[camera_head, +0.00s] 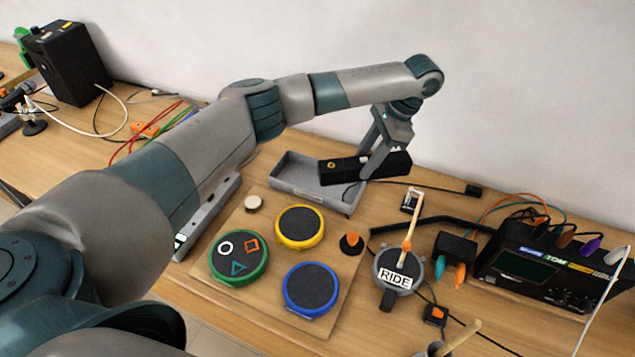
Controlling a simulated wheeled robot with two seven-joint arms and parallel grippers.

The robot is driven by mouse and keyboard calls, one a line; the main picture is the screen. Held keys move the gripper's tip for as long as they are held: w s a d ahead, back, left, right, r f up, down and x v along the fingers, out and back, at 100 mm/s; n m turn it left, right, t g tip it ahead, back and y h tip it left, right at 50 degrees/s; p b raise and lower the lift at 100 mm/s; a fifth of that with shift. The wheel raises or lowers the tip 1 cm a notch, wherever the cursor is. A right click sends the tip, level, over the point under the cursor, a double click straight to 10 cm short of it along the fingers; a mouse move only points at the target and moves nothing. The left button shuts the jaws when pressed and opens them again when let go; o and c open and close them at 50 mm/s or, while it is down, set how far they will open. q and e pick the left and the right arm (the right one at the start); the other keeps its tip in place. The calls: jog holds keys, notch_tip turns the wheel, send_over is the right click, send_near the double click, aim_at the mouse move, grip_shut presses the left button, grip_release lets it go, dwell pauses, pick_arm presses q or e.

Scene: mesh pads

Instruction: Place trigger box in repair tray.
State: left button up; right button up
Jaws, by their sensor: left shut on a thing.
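The trigger box appears to be the long black box (340,171) with a small orange-ringed socket near its left end. My left gripper (372,161) is shut on it, pointing down with a finger on either side. The repair tray appears to be the open grey tray (288,181) at the back of the bench. The black box hangs over the tray's right part and reaches past its right rim. It hides some of the tray's inside, and I cannot tell whether it touches the tray. My right gripper is not in view.
A wooden board with yellow (299,228), green (238,257) and blue (311,290) round pads lies in front of the tray. A black speaker-like box (70,62) stands far left.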

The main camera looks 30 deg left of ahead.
pick_arm(q)
jog(key=shift+w+a+f+m+t+y+p, duration=0.15)
jog(key=shift+w+a+f+m+t+p, duration=0.35)
jog(key=shift+m, duration=0.65)
jog(key=shift+w+a+f+m+t+y+p, duration=0.1)
jog(key=shift+w+a+f+m+t+p, duration=0.35)
jog(key=shift+m, duration=0.65)
jog(key=shift+w+a+f+m+t+y+p, duration=0.2)
jog(key=shift+w+a+f+m+p, duration=0.45)
jog(key=shift+m, duration=0.5)
jog(key=shift+w+d+f, duration=0.15)
jog(key=shift+f, duration=0.1)
jog(key=a+f+b, duration=0.1)
jog(key=a+f, duration=0.1)
jog(key=a, duration=0.2)
jog(key=a+f+b, duration=0.1)
jog(key=a+f, duration=0.1)
jog(key=a, duration=0.1)
jog(key=a+f+b, duration=0.1)
jog(key=a+f, duration=0.1)
jog(key=a, duration=0.2)
jog(key=shift+s+a+f, duration=0.35)
jog(key=shift+f, duration=0.05)
